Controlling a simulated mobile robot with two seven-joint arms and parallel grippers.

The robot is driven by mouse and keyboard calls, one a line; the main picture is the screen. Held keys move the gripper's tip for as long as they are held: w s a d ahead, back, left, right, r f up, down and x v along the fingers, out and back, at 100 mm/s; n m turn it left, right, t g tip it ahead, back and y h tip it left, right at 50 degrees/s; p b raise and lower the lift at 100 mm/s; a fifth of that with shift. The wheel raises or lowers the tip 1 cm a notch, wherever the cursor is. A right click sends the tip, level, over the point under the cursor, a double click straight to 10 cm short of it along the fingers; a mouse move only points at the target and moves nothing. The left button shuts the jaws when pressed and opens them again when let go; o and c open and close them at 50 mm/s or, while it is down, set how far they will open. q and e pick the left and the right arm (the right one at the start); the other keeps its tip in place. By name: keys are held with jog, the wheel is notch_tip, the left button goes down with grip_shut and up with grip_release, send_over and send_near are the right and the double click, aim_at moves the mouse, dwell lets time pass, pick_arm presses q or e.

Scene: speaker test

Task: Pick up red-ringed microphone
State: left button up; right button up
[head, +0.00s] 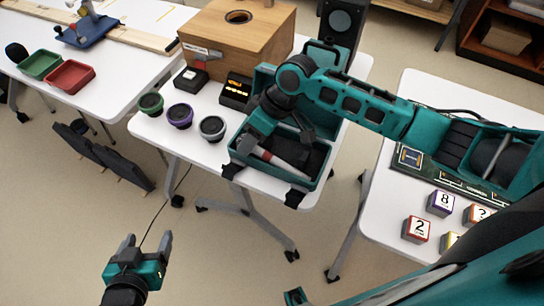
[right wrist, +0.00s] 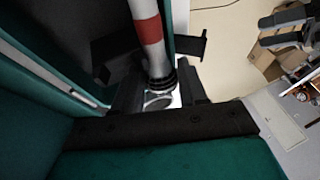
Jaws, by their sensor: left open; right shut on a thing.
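The red-ringed microphone (head: 285,163) lies tilted low in the open teal case (head: 281,181), its pale body showing beside my right gripper (head: 250,148). In the right wrist view the microphone (right wrist: 150,45) has a pale shaft, a red band and a dark ribbed end. That end sits between the dark fingers of my right gripper (right wrist: 160,95), which is shut on it. Whether the microphone is clear of the case floor I cannot tell. My left gripper (head: 149,243) is open and empty, over the floor in front of the tables.
Ringed dark items in green (head: 150,104), purple (head: 180,116) and white (head: 212,128) stand left of the case. Behind are a wooden box (head: 225,55), a display device (head: 236,90) and a black speaker (head: 340,22).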

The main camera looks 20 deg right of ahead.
jog(key=shift+r, duration=0.15)
jog(key=shift+c, duration=1)
notch_tip(320, 180, up, 19)
jog(key=p, duration=0.3)
jog(key=shift+w+d+f+g+h+b, duration=0.4)
jog(key=shift+f+b, duration=0.45)
jog(key=shift+f, duration=2.1)
jog(key=shift+w+d+f+g+h+b, duration=0.2)
jog(key=shift+w+f+h+b, duration=0.5)
jog(key=shift+f, duration=2.25)
jog(key=shift+w+d+f+g+h+b, duration=0.1)
jog(key=shift+w+d+f+g+b, duration=0.2)
jog(key=shift+f+b, duration=1.7)
notch_tip(320, 180, down, 2)
jog(key=shift+f+p, duration=0.1)
jog(key=shift+p, duration=0.9)
jog(key=shift+f, duration=0.25)
jog(key=o, duration=1.3)
